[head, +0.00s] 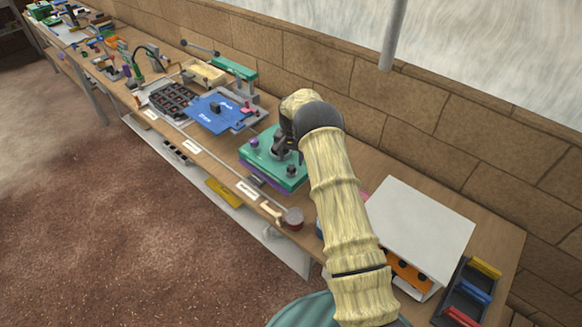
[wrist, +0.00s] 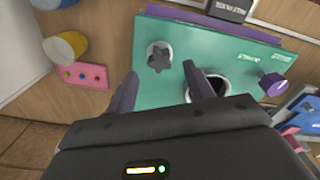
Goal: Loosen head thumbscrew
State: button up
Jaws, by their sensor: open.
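The dark star-shaped thumbscrew (wrist: 159,57) sits on a pale round disc on a green plate (wrist: 225,50) with a purple layer along its edge. In the head view the green plate (head: 262,153) lies on the bench under my gripper. My gripper (wrist: 158,82) is open and empty. In the wrist view its fingertips appear on the near side of the thumbscrew, one to each side and not closed on it. The right fingertip overlaps the edge of a pale-ringed dark hole (wrist: 211,90). I cannot tell the fingertips' height above the plate.
A purple knob (wrist: 273,84) stands on the plate's right side in the wrist view. A pink strip (wrist: 80,75) and a yellow-ended cylinder (wrist: 62,47) lie left of it. In the head view, a white-topped box (head: 420,225) stands right of my arm and a blue board (head: 217,111) to the left.

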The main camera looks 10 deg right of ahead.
aim_at(291, 167)
jog(key=m, duration=0.6)
jog(key=shift+b, duration=0.35)
jog(key=m, duration=0.5)
jog(key=shift+m, duration=0.3)
jog(key=m, duration=0.5)
jog(key=shift+m, duration=0.3)
jog(key=m, duration=0.5)
jog(key=shift+m, duration=0.3)
jog(key=shift+f, duration=0.1)
jog(key=shift+f+b, duration=1.15)
jog(key=shift+f, duration=0.8)
jog(key=shift+c, duration=0.2)
